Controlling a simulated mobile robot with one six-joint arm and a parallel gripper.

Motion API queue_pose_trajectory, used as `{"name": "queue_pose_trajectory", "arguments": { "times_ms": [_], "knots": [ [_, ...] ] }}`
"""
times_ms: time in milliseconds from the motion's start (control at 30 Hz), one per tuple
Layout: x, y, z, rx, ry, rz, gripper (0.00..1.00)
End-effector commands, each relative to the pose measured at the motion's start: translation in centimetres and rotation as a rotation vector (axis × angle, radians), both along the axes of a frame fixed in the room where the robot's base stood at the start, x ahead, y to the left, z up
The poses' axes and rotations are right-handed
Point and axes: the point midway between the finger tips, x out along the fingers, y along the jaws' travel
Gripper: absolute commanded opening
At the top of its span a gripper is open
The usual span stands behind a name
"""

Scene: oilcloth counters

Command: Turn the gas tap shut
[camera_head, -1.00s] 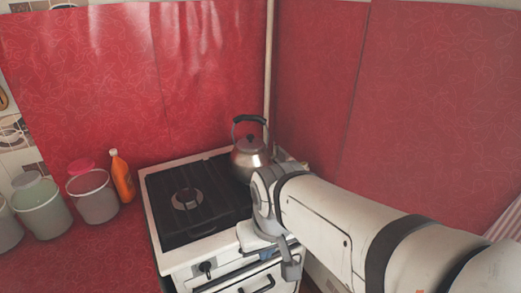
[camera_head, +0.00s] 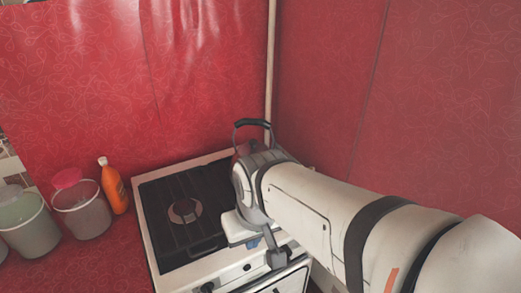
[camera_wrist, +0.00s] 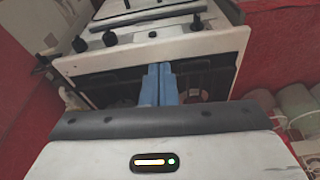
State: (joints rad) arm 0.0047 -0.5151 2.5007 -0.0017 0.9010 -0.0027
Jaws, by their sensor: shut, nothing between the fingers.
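My gripper (camera_wrist: 160,67) is shut and empty; its two blue fingers lie side by side in the wrist view. They show against the cooker top, and their height above it is hard to tell. The white gas cooker (camera_head: 153,246) stands in the corner. The wrist view shows its front upside down, with dark knobs (camera_wrist: 109,39) and (camera_wrist: 195,22) along the front panel. One knob also shows at the bottom of the head view (camera_head: 207,287). I cannot make out a separate gas tap; my arm hides the cooker's right side.
A kettle stands on the cooker behind my arm, with its dark handle (camera_head: 252,122) showing. An orange bottle (camera_head: 113,188) and buckets (camera_head: 83,210) stand left of the cooker. Red walls close in behind and at the right, with a thin pipe (camera_head: 270,70) in the corner.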

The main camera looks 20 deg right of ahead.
Motion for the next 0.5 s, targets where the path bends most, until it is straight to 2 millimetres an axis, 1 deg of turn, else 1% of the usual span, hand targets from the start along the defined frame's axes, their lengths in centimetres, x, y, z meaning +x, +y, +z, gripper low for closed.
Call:
{"name": "queue_pose_trajectory", "arguments": {
  "times_ms": [167,267,367,467,500],
  "knots": [
    [0.0,0.0,-0.1,0.002,0.002,-0.003,0.0],
    [0.5,-0.2,-0.5,0.033,0.019,-0.056,0.0],
    [1.7,-0.1,-1.4,0.122,0.065,-0.198,0.0],
    [4.0,-1.3,-2.9,0.275,0.131,-0.448,0.0],
    [5.2,-2.0,-3.5,0.351,0.158,-0.568,0.0]
  ]
}}
